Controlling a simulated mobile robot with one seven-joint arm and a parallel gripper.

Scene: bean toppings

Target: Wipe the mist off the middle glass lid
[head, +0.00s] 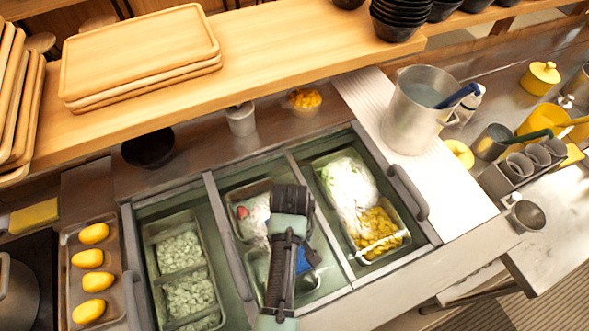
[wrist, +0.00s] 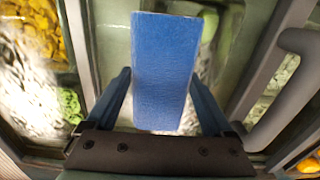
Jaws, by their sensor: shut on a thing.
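The middle glass lid (head: 228,183) lies over the middle compartment of the counter, greenish and see-through. My arm covers much of it in the head view. The lid also shows around the sponge in the wrist view (wrist: 115,40). My gripper (wrist: 162,85) is shut on a blue sponge (wrist: 163,50), which points away from the wrist between the two fingers. In the head view, only a small part of the sponge (head: 304,261) shows beside my arm, over the lid's lower right part. I cannot tell whether the sponge touches the glass. Mist is hard to make out.
The right glass lid (head: 318,168) covers whitish food and yellow corn; its grey handle (head: 408,192) sticks up. The left lid (head: 150,214) covers pale green cubes. A steel pot (head: 408,120) stands right; a wooden shelf (head: 270,60) overhangs behind. A tray (head: 70,270) of yellow items is left.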

